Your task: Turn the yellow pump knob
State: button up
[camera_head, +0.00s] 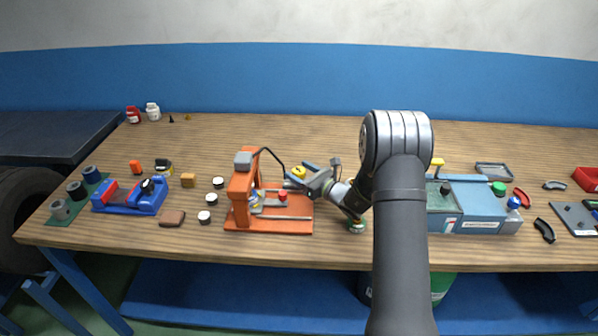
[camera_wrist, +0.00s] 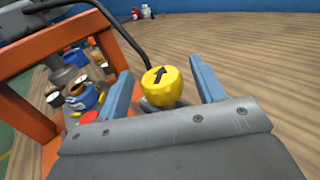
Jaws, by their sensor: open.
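The yellow pump knob (camera_wrist: 160,86) has a black arrow on its top. In the wrist view it is between the two blue fingers of my gripper (camera_wrist: 163,88), with gaps to both sides. In the head view the knob (camera_head: 298,173) shows just beside my gripper (camera_head: 297,176), at the right of the orange press frame (camera_head: 240,190). My gripper is open and holds nothing. The knob's lower part and its mount are partly hidden by my gripper in the wrist view.
The orange upright (camera_wrist: 40,62) and a black hose (camera_wrist: 118,28) stand close left of my fingers. A red knob (camera_head: 283,196) sits on the press base. A blue-grey machine (camera_head: 478,208) stands right of my arm. Behind the press the wooden table (camera_head: 290,135) is clear.

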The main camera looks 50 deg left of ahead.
jog(key=shift+a, duration=0.45)
jog(key=shift+c, duration=0.4)
jog(key=c, duration=0.9)
jog(key=shift+s+r+m+t, duration=0.1)
jog(key=shift+m+t, duration=1.4)
jog(key=shift+t, duration=0.9)
jog(key=shift+m+t+h, duration=0.5)
jog(key=shift+m+t, duration=0.4)
jog(key=shift+t, duration=0.4)
jog(key=o, duration=1)
